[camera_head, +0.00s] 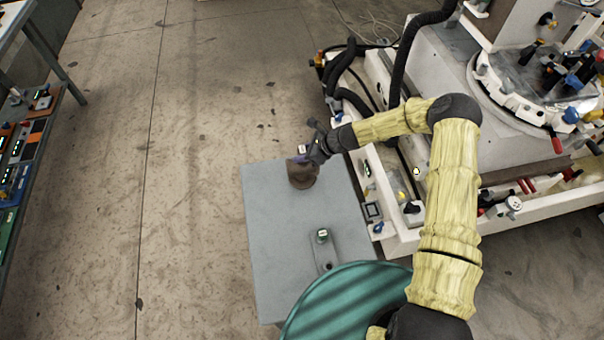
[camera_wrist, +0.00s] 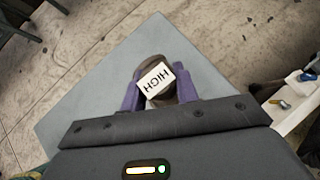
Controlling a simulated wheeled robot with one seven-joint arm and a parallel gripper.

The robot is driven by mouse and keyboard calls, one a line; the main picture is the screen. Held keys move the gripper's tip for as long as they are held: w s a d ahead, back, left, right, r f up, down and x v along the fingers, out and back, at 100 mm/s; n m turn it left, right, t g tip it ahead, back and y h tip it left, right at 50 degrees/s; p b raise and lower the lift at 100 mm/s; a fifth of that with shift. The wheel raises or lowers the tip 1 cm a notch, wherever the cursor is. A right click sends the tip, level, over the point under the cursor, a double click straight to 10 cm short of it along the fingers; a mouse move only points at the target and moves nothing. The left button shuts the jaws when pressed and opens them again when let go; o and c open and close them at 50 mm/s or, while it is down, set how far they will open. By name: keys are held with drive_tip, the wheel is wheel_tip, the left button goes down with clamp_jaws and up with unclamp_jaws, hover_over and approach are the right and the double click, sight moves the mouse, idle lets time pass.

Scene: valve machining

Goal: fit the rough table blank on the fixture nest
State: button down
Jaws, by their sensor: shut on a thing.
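The rough blank (camera_head: 303,176) is a dark brown, rounded piece at the back of the grey table. In the wrist view its brownish body (camera_wrist: 166,97) shows between my purple fingers, with a white block marked HIGH (camera_wrist: 157,79) on top. My gripper (camera_head: 303,157) is shut on the blank from above; it also shows in the wrist view (camera_wrist: 160,88). I cannot tell whether the blank touches the table or hangs just above it. A round fixture plate (camera_head: 525,75) with clamps is on the machine at the upper right; I cannot make out a nest for certain.
The grey table (camera_head: 270,235) also bears a flat grey plate with a small green-and-white-topped piece (camera_head: 322,236). The machine's white bed (camera_head: 410,235) with hoses stands close on the right. A teal round surface (camera_head: 345,305) covers the front. A shelf (camera_head: 25,150) is at far left; floor between is clear.

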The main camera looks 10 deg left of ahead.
drive_tip(key=shift+a+r, duration=0.1)
drive_tip(key=shift+r, duration=0.45)
drive_tip(key=shift+w+d+f, duration=0.1)
drive_tip(key=shift+w+d, duration=0.05)
drive_tip(key=shift+d, duration=0.3)
drive_tip(key=w+d+m+t+h, duration=0.25)
drive_tip(key=d+m+t, duration=0.45)
drive_tip(key=d, duration=1.2)
drive_tip(key=s+d+r+m+h, duration=0.1)
drive_tip(key=d+r+m+h, duration=0.1)
drive_tip(key=d, duration=0.4)
drive_tip(key=s+d+r+m+t+h, duration=0.1)
drive_tip(key=s+d+r+m+h, duration=0.1)
drive_tip(key=d+m, duration=0.2)
drive_tip(key=s+d+r+m+h, duration=0.2)
drive_tip(key=d+r+m, duration=0.1)
drive_tip(key=d, duration=0.5)
drive_tip(key=shift+s+m, duration=0.15)
drive_tip(key=shift+m, duration=0.45)
drive_tip(key=shift+r+h, duration=0.1)
drive_tip(key=shift+h, duration=0.15)
